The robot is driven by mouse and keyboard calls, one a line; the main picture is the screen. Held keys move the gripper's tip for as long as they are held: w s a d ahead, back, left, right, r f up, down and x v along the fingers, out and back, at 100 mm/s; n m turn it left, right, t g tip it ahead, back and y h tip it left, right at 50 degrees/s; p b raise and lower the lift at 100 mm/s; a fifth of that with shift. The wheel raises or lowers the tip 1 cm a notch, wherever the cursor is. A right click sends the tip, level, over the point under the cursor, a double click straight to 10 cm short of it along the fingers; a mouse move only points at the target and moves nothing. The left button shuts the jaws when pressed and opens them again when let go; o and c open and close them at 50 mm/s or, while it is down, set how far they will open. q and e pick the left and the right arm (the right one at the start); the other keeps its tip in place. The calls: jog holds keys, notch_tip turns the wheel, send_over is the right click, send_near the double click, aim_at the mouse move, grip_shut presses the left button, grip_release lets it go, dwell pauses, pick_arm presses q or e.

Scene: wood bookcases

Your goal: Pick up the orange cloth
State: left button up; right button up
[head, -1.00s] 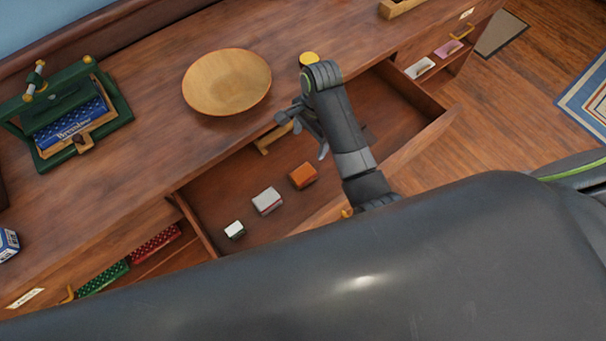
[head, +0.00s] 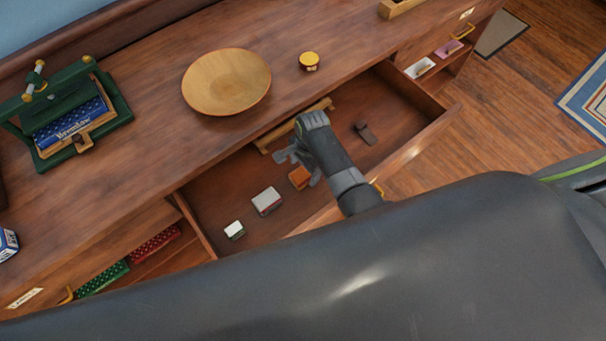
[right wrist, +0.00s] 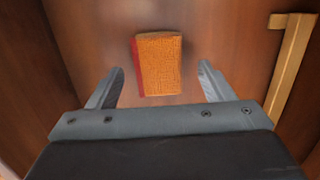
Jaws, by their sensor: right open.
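The orange cloth (head: 299,177) lies in the open drawer and is partly hidden by my right gripper in the head view. In the right wrist view the orange cloth (right wrist: 158,64) is a small folded block with a dark red left edge, flat on the drawer floor. My right gripper (head: 297,164) is open and empty above the drawer. In the right wrist view its two fingers (right wrist: 160,88) stand apart, with the cloth ahead of them and between their lines. My left gripper is not in view.
The drawer (head: 215,190) also holds a grey-white box (head: 267,200), a small white box (head: 234,230), a dark object (head: 365,133) and a wooden bar (head: 290,127). On the top stand a wooden bowl (head: 226,82), a yellow-lidded jar (head: 309,61) and a green press (head: 70,115).

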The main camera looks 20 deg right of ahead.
aim_at(303, 173)
jog(key=shift+s+a+f, duration=0.1)
jog(key=shift+a+f, duration=0.05)
jog(key=shift+f, duration=1.35)
jog(key=c, duration=1.1)
jog(key=shift+c, duration=0.2)
jog(key=shift+r, duration=0.1)
notch_tip(303, 173, up, 10)
jog(key=shift+f+p, duration=0.1)
jog(key=shift+p, duration=0.3)
jog(key=o, duration=0.4)
jog(key=shift+c, duration=1.2)
